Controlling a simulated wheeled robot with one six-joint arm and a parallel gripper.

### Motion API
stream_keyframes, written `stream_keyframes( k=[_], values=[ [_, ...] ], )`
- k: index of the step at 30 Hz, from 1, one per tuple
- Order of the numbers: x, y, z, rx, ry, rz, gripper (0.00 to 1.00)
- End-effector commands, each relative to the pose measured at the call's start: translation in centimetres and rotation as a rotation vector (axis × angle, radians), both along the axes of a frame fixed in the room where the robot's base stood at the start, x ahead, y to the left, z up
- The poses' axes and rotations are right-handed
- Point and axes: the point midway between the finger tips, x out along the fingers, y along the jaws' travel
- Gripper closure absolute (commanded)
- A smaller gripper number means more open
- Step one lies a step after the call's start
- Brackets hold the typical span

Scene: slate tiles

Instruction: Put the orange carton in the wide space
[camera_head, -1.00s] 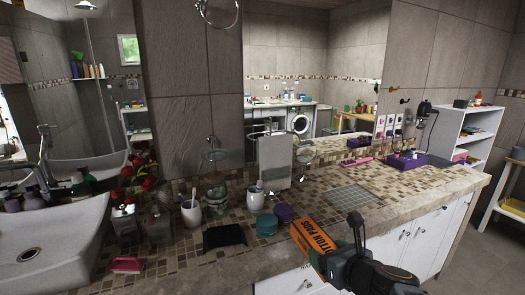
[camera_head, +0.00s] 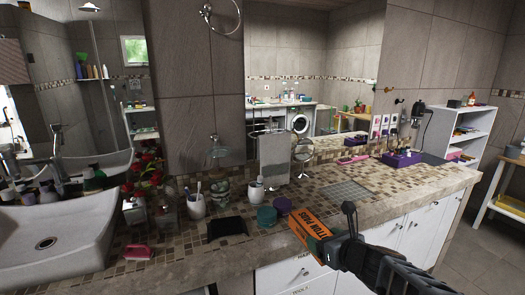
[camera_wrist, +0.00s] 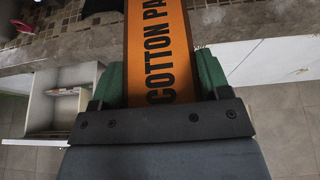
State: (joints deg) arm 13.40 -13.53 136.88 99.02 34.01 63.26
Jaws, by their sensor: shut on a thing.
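The orange carton (camera_head: 307,230), printed with black "COTTON PADS" lettering, is in my gripper (camera_head: 322,240) at the front edge of the counter. In the wrist view the carton (camera_wrist: 158,50) lies between the two green fingers of my gripper (camera_wrist: 160,80), which are shut on its sides. The carton's far end runs out of the top of that view. A grey gridded patch (camera_head: 346,194) of bare counter lies behind and right of the carton. I cannot tell which place is the wide space.
A teal jar (camera_head: 267,217) and a purple jar (camera_head: 283,205) stand just left of the carton. A black item (camera_head: 228,228), cups and a pink brush (camera_head: 138,252) are farther left. A purple tray (camera_head: 402,158) stands at right. White cabinets (camera_head: 408,232) are below the counter.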

Motion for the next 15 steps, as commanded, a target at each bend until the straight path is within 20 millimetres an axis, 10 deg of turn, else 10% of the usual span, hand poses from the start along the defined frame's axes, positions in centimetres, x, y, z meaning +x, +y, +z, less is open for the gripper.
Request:
stream_keyframes(
  k=[15],
  values=[
    [4.0, -1.0, -8.2, 0.002, 0.009, -0.118, 0.55]
  ],
)
